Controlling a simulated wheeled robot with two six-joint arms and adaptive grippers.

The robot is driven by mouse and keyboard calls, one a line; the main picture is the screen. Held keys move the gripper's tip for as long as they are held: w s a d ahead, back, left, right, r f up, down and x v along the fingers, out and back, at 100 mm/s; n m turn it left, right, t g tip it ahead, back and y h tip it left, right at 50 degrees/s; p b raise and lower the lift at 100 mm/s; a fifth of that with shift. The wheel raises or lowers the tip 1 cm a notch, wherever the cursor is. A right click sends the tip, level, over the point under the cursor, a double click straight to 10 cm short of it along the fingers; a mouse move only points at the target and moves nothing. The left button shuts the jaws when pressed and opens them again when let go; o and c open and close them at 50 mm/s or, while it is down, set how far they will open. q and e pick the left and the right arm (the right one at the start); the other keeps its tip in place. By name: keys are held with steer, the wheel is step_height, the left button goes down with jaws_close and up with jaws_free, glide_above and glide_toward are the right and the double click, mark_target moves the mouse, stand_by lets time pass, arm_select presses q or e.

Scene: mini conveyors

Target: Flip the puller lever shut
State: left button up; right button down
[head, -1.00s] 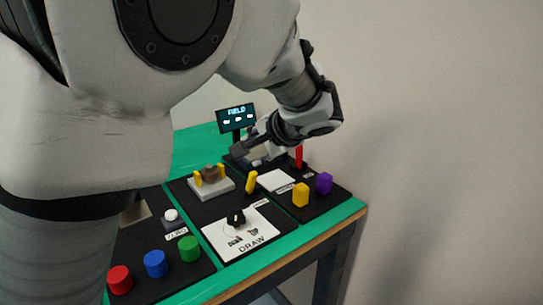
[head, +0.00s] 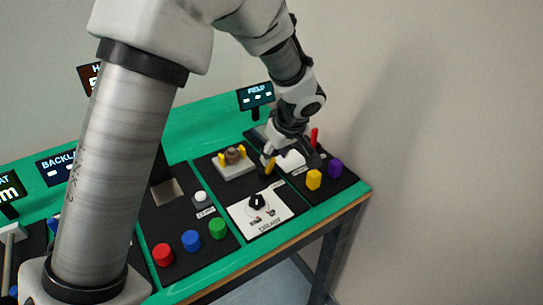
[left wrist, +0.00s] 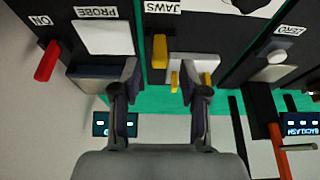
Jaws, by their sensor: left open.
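The yellow lever (head: 269,166) stands up from the middle black panel, beside the grey puller block (head: 236,168) with its yellow jaws and brown middle. In the left wrist view the lever (left wrist: 160,50) is next to the JAWS label, and part of the puller block (left wrist: 205,62) shows to its right. My left gripper (head: 292,158) is open above the panels, close to the lever. In the left wrist view its two fingers (left wrist: 160,80) are spread, with the lever ahead between them; I see no contact. My right gripper is not in view.
The FIELD display (head: 256,96) stands behind. Red, blue and green buttons are at the left.

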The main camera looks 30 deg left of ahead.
mark_target(270, 171)
arm_select(q)
steer(key=x, duration=0.5)
steer(key=shift+a, duration=0.1)
steer(key=shift+r, duration=0.1)
jaws_close()
steer(key=shift+f+b, duration=0.2)
steer(key=shift+b, duration=0.35)
steer(key=y+b, duration=0.1)
steer(key=b, duration=0.5)
steer(key=d+f+t+y+b, duration=0.1)
steer(key=y+b, duration=0.1)
steer(key=b, duration=0.5)
steer(key=d+t+y+b, duration=0.1)
steer(key=y+b, duration=0.1)
steer(key=b, duration=0.5)
steer(key=shift+s+f, duration=0.3)
steer(key=shift+s, duration=0.05)
steer(key=shift+r+y+b, duration=0.2)
steer(key=shift+y+b, duration=0.2)
steer(key=shift+b, duration=0.15)
